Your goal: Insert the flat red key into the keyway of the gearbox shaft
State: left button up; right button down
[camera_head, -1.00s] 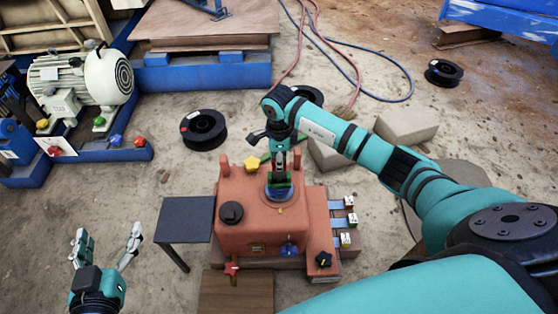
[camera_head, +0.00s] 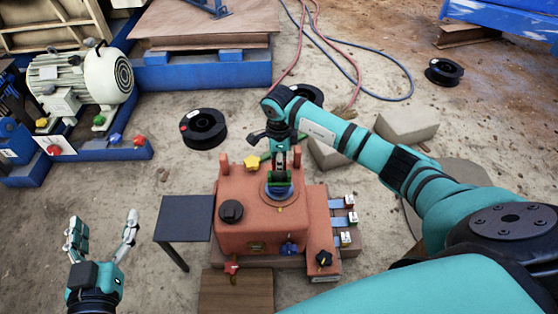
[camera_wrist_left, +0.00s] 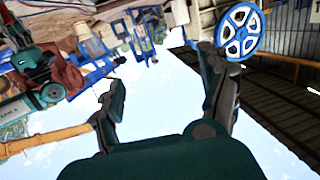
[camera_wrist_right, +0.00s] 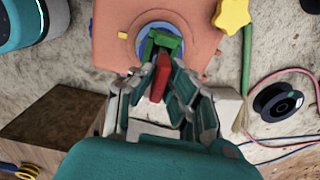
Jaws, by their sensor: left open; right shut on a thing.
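The orange gearbox (camera_head: 255,225) stands in the middle of the head view. On its top is a round blue-grey shaft end (camera_head: 279,194) with a green part (camera_wrist_right: 165,40) on it. My right gripper (camera_wrist_right: 160,80) is shut on the flat red key (camera_wrist_right: 160,77), just above the shaft in the right wrist view. The key's far end is close to the green part; I cannot tell if they touch. The keyway itself is hidden. My left gripper (camera_head: 102,236) is open and empty, left of the gearbox and pointing up.
A small dark table (camera_head: 185,218) stands left of the gearbox. A yellow star knob (camera_head: 251,162) and a black cap (camera_head: 231,211) sit on the gearbox. A motor (camera_head: 82,80) on a blue base is at the upper left. Black spools (camera_head: 203,129) and hoses lie behind.

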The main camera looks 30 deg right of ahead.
jog(key=shift+f, duration=0.3)
pick_arm(q)
jog(key=shift+w+d+r+t, duration=0.1)
jog(key=shift+r+t, duration=0.25)
jog(key=shift+r, duration=0.2)
jog(key=shift+w+d+r+t, duration=0.1)
jog(key=shift+r+t, duration=0.25)
jog(key=shift+r, duration=0.2)
jog(key=shift+r+t+h+b, duration=0.4)
jog(key=shift+r+b, duration=0.05)
jog(key=shift+r, duration=0.25)
pick_arm(e)
jog(key=shift+f, duration=0.35)
pick_arm(q)
jog(key=shift+s+d+r+t, duration=0.15)
jog(key=shift+r+t, duration=0.25)
jog(key=shift+r, duration=0.25)
pick_arm(e)
jog(key=shift+f, duration=0.2)
pick_arm(q)
jog(key=shift+r, duration=0.15)
jog(key=shift+s+d+r+t+h+b, duration=0.15)
jog(key=shift+r+t+h+b, duration=0.2)
jog(key=shift+r+t, duration=0.25)
pick_arm(e)
jog(key=shift+f, duration=0.2)
pick_arm(q)
jog(key=shift+r, duration=0.1)
